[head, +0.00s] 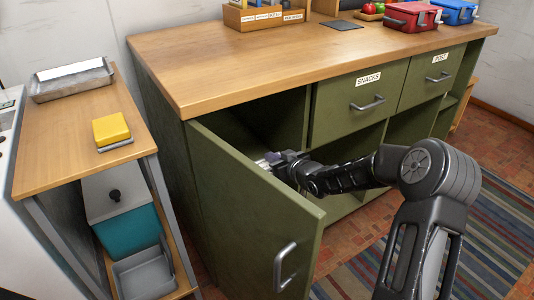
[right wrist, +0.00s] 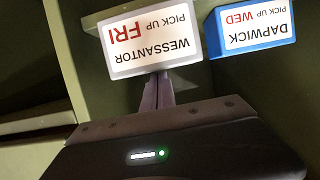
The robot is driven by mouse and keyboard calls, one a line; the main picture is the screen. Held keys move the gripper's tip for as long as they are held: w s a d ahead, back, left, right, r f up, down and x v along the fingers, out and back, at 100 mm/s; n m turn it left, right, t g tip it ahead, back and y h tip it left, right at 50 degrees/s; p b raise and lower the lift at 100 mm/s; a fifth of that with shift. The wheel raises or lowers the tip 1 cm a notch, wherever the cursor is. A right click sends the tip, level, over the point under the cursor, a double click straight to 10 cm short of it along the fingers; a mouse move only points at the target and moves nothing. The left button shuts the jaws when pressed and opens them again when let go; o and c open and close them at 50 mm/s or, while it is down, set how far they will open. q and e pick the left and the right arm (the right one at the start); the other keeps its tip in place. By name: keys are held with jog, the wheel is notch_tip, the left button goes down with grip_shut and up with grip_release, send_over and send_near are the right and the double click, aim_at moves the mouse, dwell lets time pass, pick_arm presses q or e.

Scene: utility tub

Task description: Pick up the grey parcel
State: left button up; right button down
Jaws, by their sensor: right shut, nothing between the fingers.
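In the right wrist view, a pale box (right wrist: 150,38) shows a white label face reading "WESSANTOR PICK UP FRI", upside down. Its edges look pale grey, so it seems to be the grey parcel. My right gripper (right wrist: 157,88) is shut and empty, its fingers just below the box's label face in the picture; whether they touch it I cannot tell. In the head view my right gripper (head: 272,160) reaches into the green cabinet behind its open door, which partly hides it. The parcel is hidden there. My left gripper is not in view.
A blue box (right wrist: 252,26) labelled "DAPWICK PICK UP WED" stands right beside the parcel. The open green door (head: 250,215) stands close to my right arm. The wooden counter (head: 230,60) lies above. A side shelf (head: 60,130) with a yellow block (head: 111,129) is at left.

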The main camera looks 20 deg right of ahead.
jog(key=shift+s+d+p, duration=0.1)
jog(key=shift+s+p, duration=0.05)
jog(key=shift+p, duration=0.2)
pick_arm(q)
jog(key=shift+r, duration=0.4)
pick_arm(e)
jog(key=shift+r, duration=0.1)
jog(key=shift+r, duration=0.15)
jog(key=shift+w, duration=0.25)
jog(key=shift+s+r, duration=0.15)
jog(key=shift+s, duration=0.05)
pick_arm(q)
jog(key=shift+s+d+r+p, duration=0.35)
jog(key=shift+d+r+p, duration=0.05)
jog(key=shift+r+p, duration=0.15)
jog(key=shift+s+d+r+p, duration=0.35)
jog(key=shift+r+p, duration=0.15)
pick_arm(e)
jog(key=s+d, duration=0.1)
jog(key=s, duration=1.1)
jog(key=shift+d, duration=0.35)
jog(key=c, duration=2.2)
grip_release()
jog(key=shift+w, duration=0.1)
